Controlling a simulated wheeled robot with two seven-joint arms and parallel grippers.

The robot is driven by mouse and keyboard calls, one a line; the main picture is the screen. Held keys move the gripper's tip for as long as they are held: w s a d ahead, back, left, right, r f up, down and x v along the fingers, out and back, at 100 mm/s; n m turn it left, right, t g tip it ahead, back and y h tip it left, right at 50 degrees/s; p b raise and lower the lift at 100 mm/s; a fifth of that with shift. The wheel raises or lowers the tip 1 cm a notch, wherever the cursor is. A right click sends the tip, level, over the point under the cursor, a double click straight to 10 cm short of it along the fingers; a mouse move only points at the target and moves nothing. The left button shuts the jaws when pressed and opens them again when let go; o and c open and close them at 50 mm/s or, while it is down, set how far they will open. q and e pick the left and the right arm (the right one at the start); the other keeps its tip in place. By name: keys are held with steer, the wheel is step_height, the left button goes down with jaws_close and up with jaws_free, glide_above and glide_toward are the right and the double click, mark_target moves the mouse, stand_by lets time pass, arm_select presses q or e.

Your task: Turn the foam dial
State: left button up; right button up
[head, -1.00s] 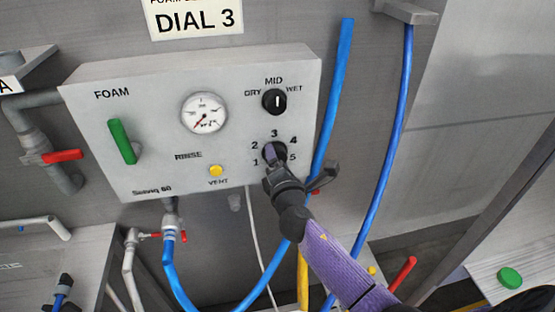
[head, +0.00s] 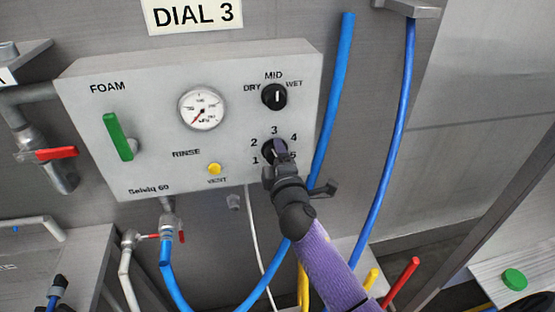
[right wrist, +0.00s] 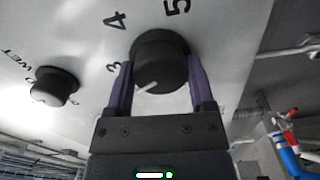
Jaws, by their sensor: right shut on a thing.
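The foam dial (head: 268,152) is a black round knob low on the right of the grey panel (head: 140,80), with the numbers 1 to 5 around it. My right gripper (head: 276,158) is shut on it. In the right wrist view the purple fingers (right wrist: 160,85) stand on either side of the dial (right wrist: 160,55). There its white pointer line faces lower left, on the side of the 3 away from the 4. The number it points at is hidden. In the head view the gripper hides the pointer. A sign (head: 195,17) above the panel reads "DIAL 3". My left gripper is not in view.
A second black knob (head: 274,96), marked DRY, MID and WET, sits just above the dial. The panel also has a gauge (head: 203,109), a green handle (head: 118,136) and a yellow vent button (head: 214,169). A blue hose (head: 332,110) hangs close to the right.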

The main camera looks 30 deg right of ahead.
steer(key=shift+m, duration=2.1)
steer(key=o, duration=1.2)
steer(key=v, duration=1)
